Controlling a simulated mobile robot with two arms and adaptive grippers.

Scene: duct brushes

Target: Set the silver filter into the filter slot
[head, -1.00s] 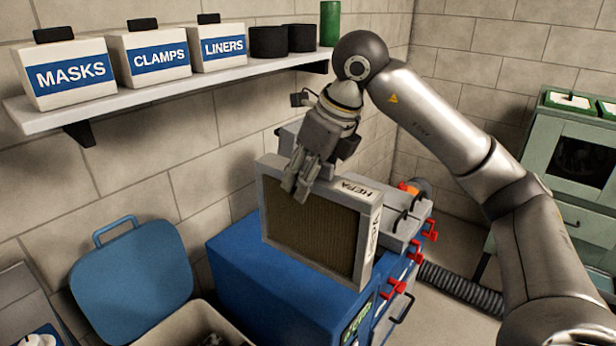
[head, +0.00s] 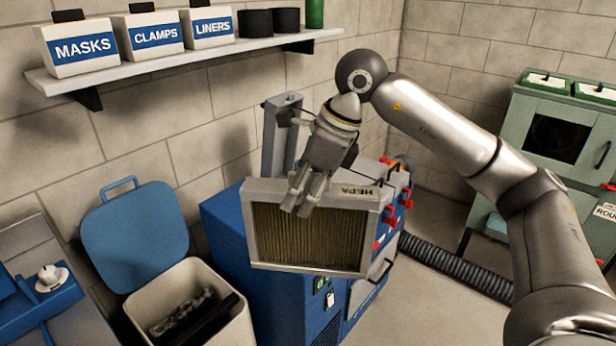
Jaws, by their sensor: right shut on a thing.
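The silver filter (head: 311,238) is a square metal frame with tan pleats and the word HEPA on its top edge. It hangs tilted in front of and over the blue machine (head: 226,232). My right gripper (head: 297,205) is shut on the top edge of its frame, left of the HEPA lettering. The filter slot cannot be made out; the filter and gripper cover much of the machine's top and front. My left gripper is not in view.
A grey upright part (head: 281,140) stands behind the filter, with red latches (head: 390,214) to the right. A bin (head: 190,305) with its blue lid (head: 135,235) raised stands left of the machine. A shelf (head: 190,65) of labelled boxes is above, and a ribbed hose (head: 455,268) lies right.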

